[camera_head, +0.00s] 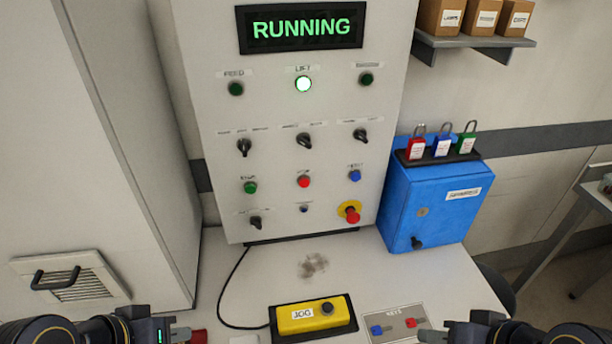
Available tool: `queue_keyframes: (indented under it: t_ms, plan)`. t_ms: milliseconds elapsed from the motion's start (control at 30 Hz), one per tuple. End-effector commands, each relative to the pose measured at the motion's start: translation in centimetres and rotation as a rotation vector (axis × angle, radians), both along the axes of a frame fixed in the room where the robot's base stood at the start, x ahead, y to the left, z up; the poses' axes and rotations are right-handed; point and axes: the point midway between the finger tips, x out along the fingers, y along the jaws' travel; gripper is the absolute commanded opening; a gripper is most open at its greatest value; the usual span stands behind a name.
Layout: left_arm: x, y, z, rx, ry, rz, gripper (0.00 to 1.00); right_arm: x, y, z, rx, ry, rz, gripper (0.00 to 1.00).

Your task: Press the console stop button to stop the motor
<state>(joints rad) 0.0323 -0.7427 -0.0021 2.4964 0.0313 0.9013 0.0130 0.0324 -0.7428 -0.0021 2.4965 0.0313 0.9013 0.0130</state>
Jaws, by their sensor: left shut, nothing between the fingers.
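The console (275,105) stands upright at the back of the table, with a display (301,28) reading RUNNING in green. The lamp under LIFT (303,84) is lit; the lamps to its left and right are dark. In the lower button row are a green button (250,187), a red button (304,181) and a blue button (355,176); their labels are too small to read surely. A red mushroom button on a yellow ring (350,212) sits lower right. My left gripper (188,335) is shut at the bottom left, well short of the console. My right gripper (432,337) is at the bottom right; its jaw state is unclear.
A yellow JOG pendant (301,317) lies in a black holder at the table's front, beside a KEYS plate (396,323). A blue box (436,207) with several padlocks stands right of the console. A tall cabinet (135,130) stands left.

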Motion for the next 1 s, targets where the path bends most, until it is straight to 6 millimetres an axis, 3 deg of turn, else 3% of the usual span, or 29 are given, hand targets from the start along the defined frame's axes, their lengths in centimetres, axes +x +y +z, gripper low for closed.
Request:
queue_keyframes:
  t_ms: [167, 267, 367, 467, 600, 700, 800, 900, 1000]
  plan:
    - [0.0, 0.0, 0.0, 0.001, -0.002, -0.001, 0.0, 0.0, 0.0, 0.0, 0.0, 0.0, 0.0, 0.36]
    - [1.0, -0.1, -0.1, 0.018, -0.03, -0.037, 0.0, 0.0, 0.0, -0.2, 0.0, 0.0, 0.0, 0.36]
    - [3.9, -0.6, -0.2, 0.074, -0.123, -0.14, 0.0, 0.0, 0.0, -0.7, 0.0, 0.0, 0.0, 0.36]
    - [8.7, -2.2, -0.3, 0.183, -0.287, -0.311, 0.0, 0.0, 0.0, -1.5, 0.0, 0.0, 0.0, 0.36]
    - [16.1, -6.5, -0.6, 0.392, -0.586, -0.58, 0.0, 0.0, 0.0, -2.6, 0.0, 0.0, 0.0, 0.36]
    - [20.1, -10.6, -0.8, 0.554, -0.799, -0.744, 0.0, 0.0, 0.0, -3.3, 0.0, 0.0, 0.0, 0.36]
    - [22.6, -14.7, -1.2, 0.701, -0.985, -0.868, 0.0, 0.0, 0.0, -3.8, 0.0, 0.0, 0.0, 0.36]
    - [23.8, -17.9, -1.4, 0.814, -1.125, -0.947, 0.0, 0.0, 0.0, -4.2, 0.0, 0.0, 0.0, 0.36]
    - [24.3, -19.8, -1.5, 0.888, -1.214, -0.987, 0.0, 0.0, 0.0, -4.3, 0.0, 0.0, 0.0, 0.36]
